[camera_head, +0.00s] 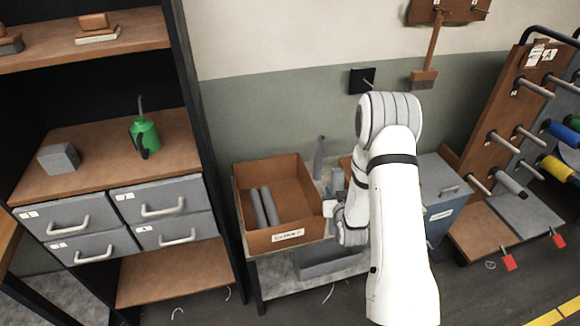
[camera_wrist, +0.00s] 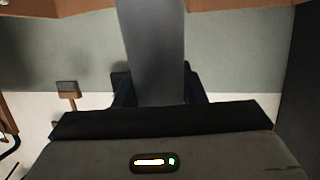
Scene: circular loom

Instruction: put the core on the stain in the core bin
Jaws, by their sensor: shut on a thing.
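My gripper (camera_wrist: 158,88) is shut on a grey core (camera_wrist: 155,40) in the wrist view, with a dark finger on each side. The core stretches away from the fingers to the picture's top edge. In the head view the gripper is mostly hidden by my own wrist, just right of the core bin. The core bin (camera_head: 291,237) is an open brown box with a label on its front. Two grey cores (camera_head: 264,206) lie side by side in it. An upright grey tube (camera_head: 319,157) shows behind its right side; I cannot tell whether it is the held core. No stain is visible.
A shelf unit with grey drawers (camera_head: 67,215) stands left of the bin. A blue-grey lidded container (camera_head: 440,190) is right of my arm. A rack with spools (camera_head: 556,168) stands far right. A brush (camera_head: 424,76) hangs on the wall. The bin's right half has free room.

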